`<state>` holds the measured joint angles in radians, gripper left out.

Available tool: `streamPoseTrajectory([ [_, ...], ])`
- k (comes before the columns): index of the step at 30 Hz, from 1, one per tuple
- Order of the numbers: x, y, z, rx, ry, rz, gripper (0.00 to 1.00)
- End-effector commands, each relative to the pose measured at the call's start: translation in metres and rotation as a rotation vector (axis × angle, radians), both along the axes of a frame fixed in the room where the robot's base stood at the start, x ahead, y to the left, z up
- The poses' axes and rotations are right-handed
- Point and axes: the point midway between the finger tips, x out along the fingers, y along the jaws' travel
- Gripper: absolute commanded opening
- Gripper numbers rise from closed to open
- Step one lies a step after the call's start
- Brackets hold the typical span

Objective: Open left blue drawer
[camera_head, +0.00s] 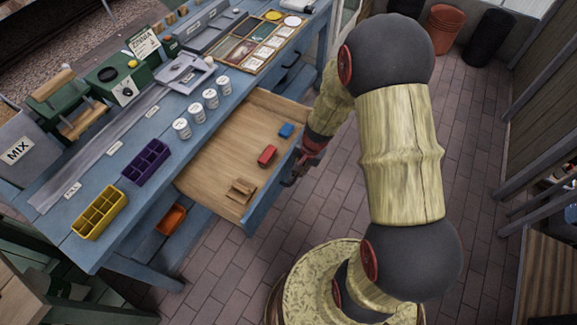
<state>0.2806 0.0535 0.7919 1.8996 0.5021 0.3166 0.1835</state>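The left blue drawer (222,160) stands pulled well out from the blue workbench. Its inside is bare light wood and its front panel is blue. A red block (267,155), a small blue block (286,130) and a small wooden piece (240,191) lie in it. My gripper (290,181) is at the outer side of the drawer's front panel, around where a handle would be. The handle is hidden or too small to make out, and I cannot tell whether the fingers are shut on it.
On the workbench stand a yellow bin (100,212), a purple bin (147,161), several white jars (196,112) and a green machine (120,78). An orange bin (171,219) sits below the bench. Brick floor (220,265) is clear in front of the drawer.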

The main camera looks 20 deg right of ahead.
Motion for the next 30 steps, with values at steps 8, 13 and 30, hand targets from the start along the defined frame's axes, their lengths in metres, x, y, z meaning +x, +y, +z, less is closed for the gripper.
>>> streamPoseTrajectory([
  [8,-0.025,-0.017,-0.001,0.001,0.002,-0.002,0.0],
  [13,-0.028,-0.02,0.0,0.001,0.001,-0.001,0.0],
  [30,-0.028,-0.02,0.0,0.0,0.0,0.0,0.17],
])
